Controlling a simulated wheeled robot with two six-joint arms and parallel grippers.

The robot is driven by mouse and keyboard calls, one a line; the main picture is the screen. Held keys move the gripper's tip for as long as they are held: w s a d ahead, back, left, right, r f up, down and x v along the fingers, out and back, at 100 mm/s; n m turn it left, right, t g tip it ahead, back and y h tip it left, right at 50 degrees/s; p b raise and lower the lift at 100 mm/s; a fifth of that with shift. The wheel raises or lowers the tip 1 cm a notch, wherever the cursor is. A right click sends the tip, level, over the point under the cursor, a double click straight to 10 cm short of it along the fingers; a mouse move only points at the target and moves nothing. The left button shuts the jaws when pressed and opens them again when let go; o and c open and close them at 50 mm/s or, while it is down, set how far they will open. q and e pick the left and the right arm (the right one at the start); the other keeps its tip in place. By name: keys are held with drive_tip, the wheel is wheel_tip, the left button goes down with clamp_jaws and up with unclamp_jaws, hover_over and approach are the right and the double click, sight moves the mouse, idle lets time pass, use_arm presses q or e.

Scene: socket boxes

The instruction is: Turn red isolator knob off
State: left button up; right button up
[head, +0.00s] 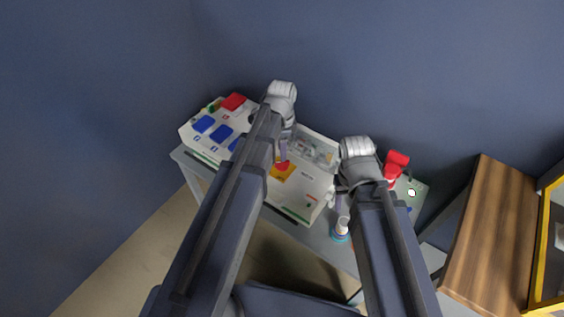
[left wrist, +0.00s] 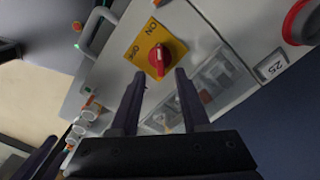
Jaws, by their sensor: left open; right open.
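The red isolator knob (head: 283,165) sits on a yellow plate (head: 285,175) on the front of a white box (head: 306,190). The left wrist view shows the knob (left wrist: 160,58) upright in the picture, its ridge pointing roughly towards the ON mark (left wrist: 158,26); the OFF mark (left wrist: 138,51) is to its left. My left gripper (head: 281,153) is open, its fingertips (left wrist: 157,74) just short of the knob, one to each side of its lower end. I cannot tell whether they touch it. My right gripper (head: 342,203) is open and empty, right of the box.
A socket box with blue covers (head: 204,124) stands at the left. A red plug-like part (head: 397,160) and a green-grey panel (head: 415,190) are at the right. A small bottle (head: 341,229) stands below my right gripper. A wooden board (head: 490,230) is farther right.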

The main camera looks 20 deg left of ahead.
sight(282, 164)
use_arm(q)
wheel_tip(282, 164, down, 5)
drive_tip(key=b, duration=0.4)
drive_tip(key=shift+f, duration=0.2)
clamp_jaws()
idle(0.3)
